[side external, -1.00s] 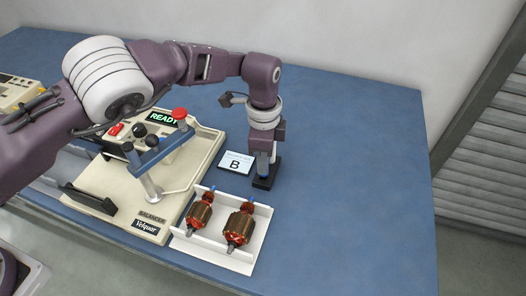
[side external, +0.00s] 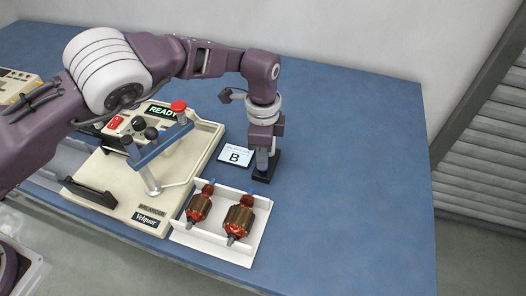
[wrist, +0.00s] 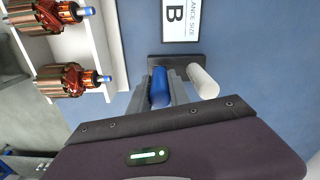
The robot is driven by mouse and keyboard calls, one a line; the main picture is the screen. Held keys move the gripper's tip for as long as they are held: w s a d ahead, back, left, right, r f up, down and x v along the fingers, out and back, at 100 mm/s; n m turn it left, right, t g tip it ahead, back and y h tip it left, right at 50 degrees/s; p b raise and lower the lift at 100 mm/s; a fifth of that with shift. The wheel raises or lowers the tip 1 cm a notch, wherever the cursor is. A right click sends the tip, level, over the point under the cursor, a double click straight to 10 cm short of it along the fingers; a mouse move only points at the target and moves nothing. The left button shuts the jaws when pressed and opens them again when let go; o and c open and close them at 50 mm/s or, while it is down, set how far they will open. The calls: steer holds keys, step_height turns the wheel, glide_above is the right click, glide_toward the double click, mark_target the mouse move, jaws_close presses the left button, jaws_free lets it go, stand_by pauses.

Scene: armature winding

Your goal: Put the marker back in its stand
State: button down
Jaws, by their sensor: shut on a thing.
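My gripper (side external: 262,168) points down at the small black stand (side external: 274,173) on the blue bench, right of the card marked B. In the wrist view, the gripper (wrist: 160,92) is shut on the blue marker (wrist: 159,82), which sits between the two grey fingers. The black stand (wrist: 180,62) lies just beyond the fingers there. A white cylinder (wrist: 203,82) is beside the right finger. The marker's lower end is hidden, so I cannot tell whether it is seated in the stand.
A white tray (side external: 215,245) with two copper-wound armatures (side external: 239,220) lies in front and to the left. The cream balancer (side external: 125,203) with a READY display is farther left. The card B (side external: 235,157) is close by. The bench right of the stand is clear.

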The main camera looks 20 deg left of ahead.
steer(key=shift+f, duration=0.55)
steer(key=c, duration=1.1)
jaws_free()
steer(key=shift+c, duration=0.2)
step_height(320, 180, up, 7)
steer(key=shift+r, duration=0.1)
steer(key=shift+r, duration=0.2)
steer(key=shift+r, duration=0.1)
